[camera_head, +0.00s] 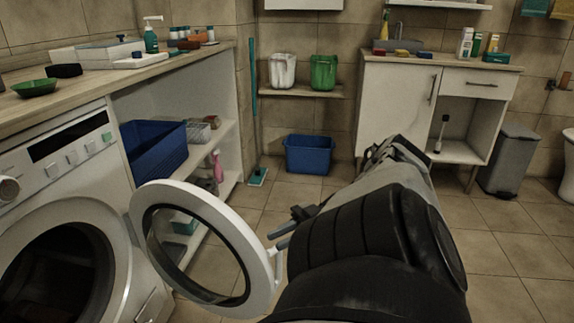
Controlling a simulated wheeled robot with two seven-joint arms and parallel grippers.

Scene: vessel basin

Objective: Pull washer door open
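The washer (104,227) stands at the left, under the counter. Its round door (227,225), a white ring with a glass centre, is swung open to the right of the dark drum opening (62,268). A small white handle (276,266) shows on the door's right edge. My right arm comes in from the bottom. My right gripper (288,225) is beside the door's outer right side, close to the handle. Its fingers are small and partly hidden by my arm, so I cannot tell whether they touch the handle. My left gripper is not in view.
Shelves with a blue basket (154,150) and a pink bottle (218,167) are behind the door. A blue bin (309,154) sits on the floor at the back. A cabinet (396,105) and grey trash can (509,161) stand right. Tiled floor at the right is clear.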

